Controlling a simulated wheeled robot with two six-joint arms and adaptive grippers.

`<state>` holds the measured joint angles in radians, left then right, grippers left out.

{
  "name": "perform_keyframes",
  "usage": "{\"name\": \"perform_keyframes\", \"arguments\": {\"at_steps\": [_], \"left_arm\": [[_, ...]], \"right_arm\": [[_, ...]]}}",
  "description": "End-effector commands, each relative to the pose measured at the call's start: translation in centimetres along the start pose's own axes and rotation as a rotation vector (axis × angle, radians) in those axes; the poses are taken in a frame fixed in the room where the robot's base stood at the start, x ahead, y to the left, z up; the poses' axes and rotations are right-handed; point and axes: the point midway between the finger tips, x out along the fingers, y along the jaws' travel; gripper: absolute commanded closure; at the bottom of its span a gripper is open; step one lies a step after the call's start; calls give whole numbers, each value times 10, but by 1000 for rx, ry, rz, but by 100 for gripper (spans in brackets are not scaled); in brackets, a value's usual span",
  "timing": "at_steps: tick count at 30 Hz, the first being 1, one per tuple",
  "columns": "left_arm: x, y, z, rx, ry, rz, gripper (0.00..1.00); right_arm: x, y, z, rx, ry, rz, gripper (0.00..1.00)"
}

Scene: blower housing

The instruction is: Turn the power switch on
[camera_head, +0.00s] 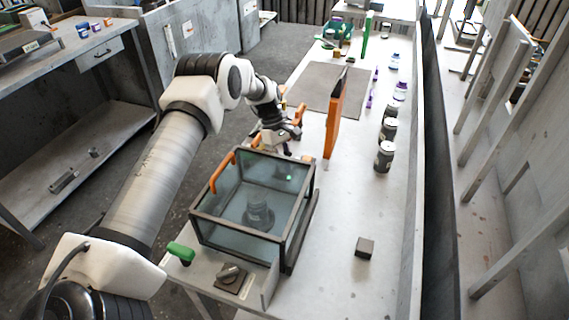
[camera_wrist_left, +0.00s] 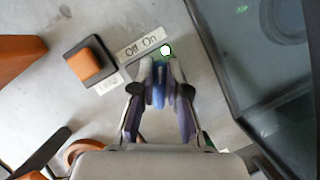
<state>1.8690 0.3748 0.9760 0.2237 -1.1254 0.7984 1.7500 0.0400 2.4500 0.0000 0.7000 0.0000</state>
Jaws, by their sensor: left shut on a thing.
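My left gripper (camera_head: 283,140) is at the far side of a glass-walled box (camera_head: 243,228), low over the table. In the left wrist view, the fingers (camera_wrist_left: 160,72) are shut on a small blue part, which looks like the power switch (camera_wrist_left: 159,94). The fingers cover much of it, so I cannot tell its position. An "Off On" label (camera_wrist_left: 142,46) lies just beyond the fingertips. A small round light (camera_wrist_left: 165,50), white with a green rim, shows by the "On" end. My right gripper is not in view.
An orange button (camera_wrist_left: 88,62) on a black base sits left of the label. An orange upright panel (camera_head: 333,118) stands beyond the box. Bottles (camera_head: 384,156) line the table's right side. A dark cube (camera_head: 365,247) lies at front right, with clear table around it.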

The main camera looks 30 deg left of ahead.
Motion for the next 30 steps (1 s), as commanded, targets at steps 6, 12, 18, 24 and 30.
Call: {"name": "perform_keyframes", "arguments": {"at_steps": [6, 12, 18, 24, 30], "left_arm": [[2, -1, 0, 0, -2, -4, 69], [1, 0, 0, 0, -1, -2, 61], [-5, 0, 0, 0, -1, 0, 61], [-45, 1, 0, 1, 1, 3, 61], [-95, 1, 0, 1, 0, 1, 61]], "right_arm": [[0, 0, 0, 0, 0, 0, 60], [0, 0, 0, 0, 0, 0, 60], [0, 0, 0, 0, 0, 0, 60], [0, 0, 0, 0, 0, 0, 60], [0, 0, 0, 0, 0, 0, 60]]}}
